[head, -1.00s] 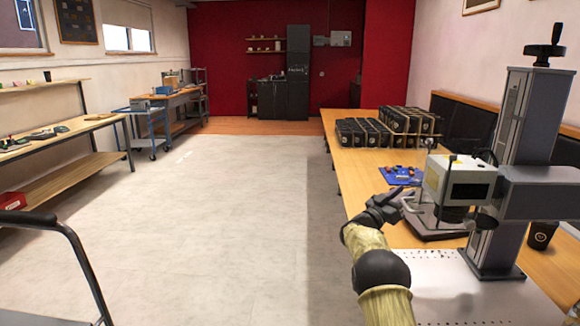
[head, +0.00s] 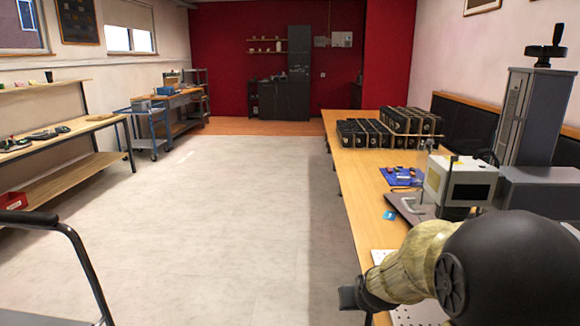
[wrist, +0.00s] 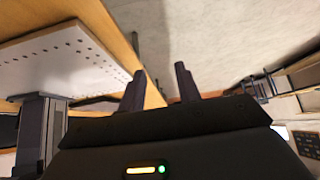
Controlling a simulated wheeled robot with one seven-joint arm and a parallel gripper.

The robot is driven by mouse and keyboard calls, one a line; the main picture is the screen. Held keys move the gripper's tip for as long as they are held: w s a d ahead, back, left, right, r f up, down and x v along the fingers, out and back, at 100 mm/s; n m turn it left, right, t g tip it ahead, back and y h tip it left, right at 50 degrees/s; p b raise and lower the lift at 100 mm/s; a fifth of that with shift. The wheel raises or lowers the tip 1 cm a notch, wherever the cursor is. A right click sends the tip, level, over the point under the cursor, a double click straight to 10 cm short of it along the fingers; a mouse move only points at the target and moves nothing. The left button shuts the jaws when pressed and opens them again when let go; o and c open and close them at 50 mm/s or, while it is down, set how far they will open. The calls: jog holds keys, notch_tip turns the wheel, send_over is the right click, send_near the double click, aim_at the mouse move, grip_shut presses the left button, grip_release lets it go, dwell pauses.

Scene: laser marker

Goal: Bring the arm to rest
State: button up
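My gripper shows in the head view (head: 348,299) low at the table's left edge, partly hidden by my own arm. In the wrist view my gripper (wrist: 160,88) has its two dark fingers apart, with nothing between them. My arm (head: 420,262) is bent, and its large black joint fills the lower right of the head view. The laser marker (head: 466,182) stands on the right, behind my arm, which hides its lower parts.
A perforated plate (wrist: 65,62) shows beside my gripper. The floor (head: 220,220) in the middle is clear.

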jog(key=s+f+g, duration=0.2)
jog(key=s, duration=0.6)
jog(key=s+f+g, duration=0.2)
jog(key=s+g, duration=0.1)
jog(key=s, duration=0.6)
jog(key=w+p+v, duration=0.2)
jog(key=p+v, duration=0.9)
jog(key=w+r+p+v, duration=0.1)
jog(key=w+p+v, duration=0.1)
jog(key=p+v, duration=1)
jog(key=shift+w+a, duration=0.1)
jog(key=shift+w, duration=0.05)
jog(key=shift+a, duration=0.1)
